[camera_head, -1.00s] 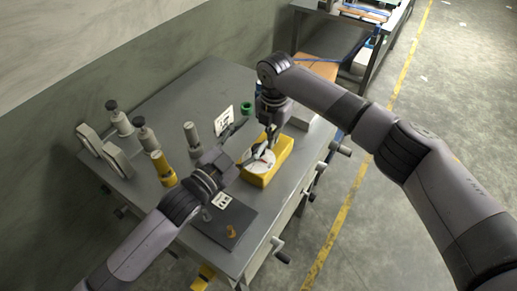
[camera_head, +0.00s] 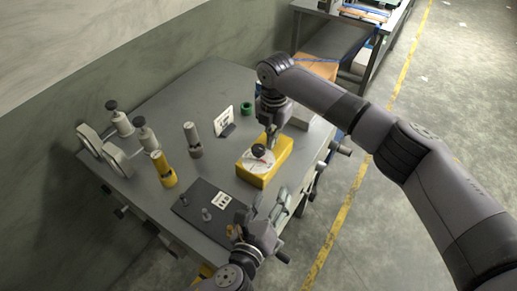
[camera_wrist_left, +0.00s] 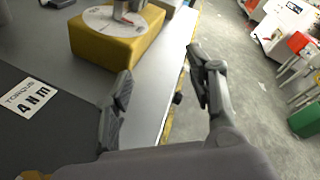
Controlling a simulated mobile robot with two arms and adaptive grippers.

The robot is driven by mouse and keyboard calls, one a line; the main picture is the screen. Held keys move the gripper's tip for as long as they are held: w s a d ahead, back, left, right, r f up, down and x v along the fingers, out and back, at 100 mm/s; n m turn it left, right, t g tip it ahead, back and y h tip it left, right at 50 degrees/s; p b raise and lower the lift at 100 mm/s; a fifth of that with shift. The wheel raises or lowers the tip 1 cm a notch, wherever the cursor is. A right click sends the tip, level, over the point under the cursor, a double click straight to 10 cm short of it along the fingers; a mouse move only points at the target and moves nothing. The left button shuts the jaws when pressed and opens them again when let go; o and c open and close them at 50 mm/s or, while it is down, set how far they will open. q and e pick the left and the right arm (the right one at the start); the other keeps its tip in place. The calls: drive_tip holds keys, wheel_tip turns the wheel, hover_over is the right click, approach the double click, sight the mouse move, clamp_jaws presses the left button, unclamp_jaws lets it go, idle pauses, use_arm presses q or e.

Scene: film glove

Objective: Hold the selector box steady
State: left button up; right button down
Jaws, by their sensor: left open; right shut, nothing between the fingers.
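The selector box (camera_head: 264,174) is a yellow block on the grey table, with a white dial disc (camera_head: 252,164) and a dark knob (camera_head: 258,150) on top. In the left wrist view the yellow box (camera_wrist_left: 118,47) is at the top, with part of the disc visible. My right gripper (camera_head: 270,145) is shut and empty, pointing down at the box's top beside the knob; whether it touches is unclear. My left gripper (camera_head: 270,198) is open and empty in front of the box, near the table's front edge. Its spread fingers (camera_wrist_left: 160,68) are apart from the box.
A dark mat (camera_head: 190,208) with small pegs and a "TORQUE 4 Nm" card (camera_wrist_left: 32,97) lies left of the left gripper. A yellow cylinder (camera_head: 163,169), a grey cylinder (camera_head: 193,139) and a white sign (camera_head: 223,120) stand beyond. Handles stick out along the table edge.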

sight(258, 155)
use_arm(q)
drive_tip(key=a+r+m+t+y, duration=0.1)
drive_tip(key=a+m+y, duration=0.1)
drive_tip(key=a+r+m+t, duration=0.1)
drive_tip(key=shift+w+a+r+t+y, duration=0.25)
drive_tip(key=shift+r+t+y, duration=0.05)
drive_tip(key=shift+y, duration=0.1)
drive_tip(key=shift+w+a+r+m+t+y, duration=0.1)
drive_tip(key=shift+a+r+m+t+y, duration=0.25)
drive_tip(key=shift+r, duration=0.1)
drive_tip(key=w, duration=1.1)
drive_tip(key=shift+w+d, duration=0.4)
drive_tip(key=shift+c, duration=0.5)
drive_tip(key=c, duration=1.1)
